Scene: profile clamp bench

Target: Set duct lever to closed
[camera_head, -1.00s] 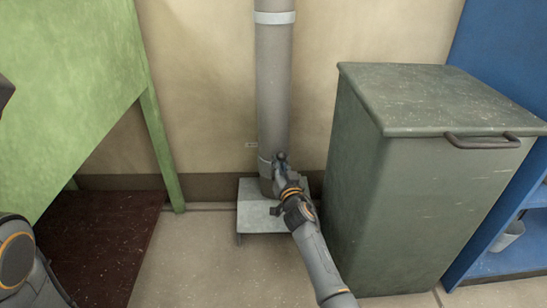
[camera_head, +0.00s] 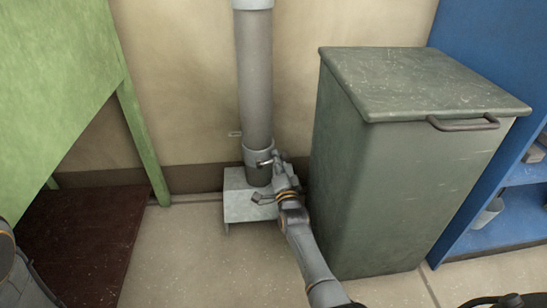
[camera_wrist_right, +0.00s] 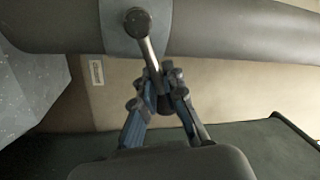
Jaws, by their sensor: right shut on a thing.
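The duct is an upright grey pipe (camera_head: 257,85) against the wall. Its lever (camera_head: 264,163) sits on a pale collar low on the pipe and points to the right. In the right wrist view the lever (camera_wrist_right: 147,52) is a metal rod running from a round dark pivot to a dark end between my fingers. My right gripper (camera_head: 277,158) is beside the pipe's lower right side, and the right wrist view shows its fingers (camera_wrist_right: 161,98) shut on the lever's end. The fingers partly hide that end. My left gripper is out of view.
A grey-green bin (camera_head: 400,180) with a handled lid stands close to the right of my right arm. A low grey platform (camera_head: 240,210) is under the pipe. A green table (camera_head: 60,90) is at left and a blue shelf (camera_head: 505,215) at right. Floor is clear in front.

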